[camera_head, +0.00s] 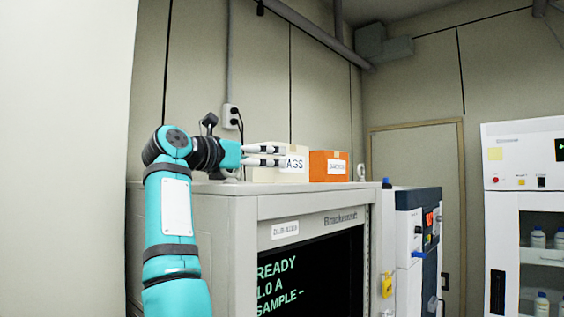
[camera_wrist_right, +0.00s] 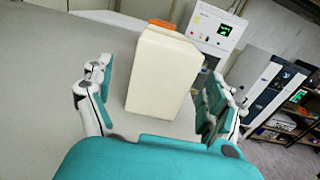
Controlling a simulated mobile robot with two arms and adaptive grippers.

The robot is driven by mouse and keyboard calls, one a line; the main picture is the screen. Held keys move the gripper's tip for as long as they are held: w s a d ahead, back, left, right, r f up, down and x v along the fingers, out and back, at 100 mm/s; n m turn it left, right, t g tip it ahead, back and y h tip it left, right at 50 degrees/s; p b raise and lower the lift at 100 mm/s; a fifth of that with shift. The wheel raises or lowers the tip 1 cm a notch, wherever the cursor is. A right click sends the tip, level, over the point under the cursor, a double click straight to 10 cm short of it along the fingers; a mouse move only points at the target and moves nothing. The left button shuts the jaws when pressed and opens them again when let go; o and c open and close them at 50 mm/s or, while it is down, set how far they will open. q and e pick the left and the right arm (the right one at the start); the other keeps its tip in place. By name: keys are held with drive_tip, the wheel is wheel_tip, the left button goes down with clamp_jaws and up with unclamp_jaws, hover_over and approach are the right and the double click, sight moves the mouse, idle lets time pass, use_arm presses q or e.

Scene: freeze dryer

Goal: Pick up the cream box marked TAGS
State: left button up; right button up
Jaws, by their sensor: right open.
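The cream box (camera_head: 285,175) stands on top of the grey cabinet (camera_head: 225,205), and its label reads "AGS", with the first letter hidden behind a finger. My right gripper (camera_head: 284,155) is level with the box, its fingers overlapping the box in the head view. In the right wrist view the cream box (camera_wrist_right: 163,75) stands upright between the two spread fingers of my open right gripper (camera_wrist_right: 162,75). A gap shows on each side of the box, wider on the left. My left gripper is not in view.
An orange box (camera_head: 329,166) with a white label stands just right of the cream box. A wall socket (camera_head: 230,117) with cables is behind. The cabinet top left of the cream box is clear in the right wrist view. White equipment (camera_head: 525,155) stands far right.

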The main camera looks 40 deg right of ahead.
drive_tip(key=d+p, duration=0.1)
drive_tip(key=d, duration=0.1)
drive_tip(key=d+p, duration=0.1)
drive_tip(key=d, duration=0.1)
drive_tip(key=shift+w+d+r+p, duration=0.2)
drive_tip(key=shift+d+p, duration=0.1)
drive_tip(key=shift+p, duration=0.05)
drive_tip(key=shift+d+f, duration=0.15)
drive_tip(key=shift+d, duration=0.1)
drive_tip(key=shift+c, duration=0.3)
drive_tip(key=shift+a, duration=0.35)
drive_tip(key=c, duration=0.9)
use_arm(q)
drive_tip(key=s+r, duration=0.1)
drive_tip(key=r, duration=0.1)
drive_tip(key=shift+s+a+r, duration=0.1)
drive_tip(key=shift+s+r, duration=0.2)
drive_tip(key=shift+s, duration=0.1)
use_arm(e)
drive_tip(key=shift+d, duration=0.15)
drive_tip(key=c, duration=0.3)
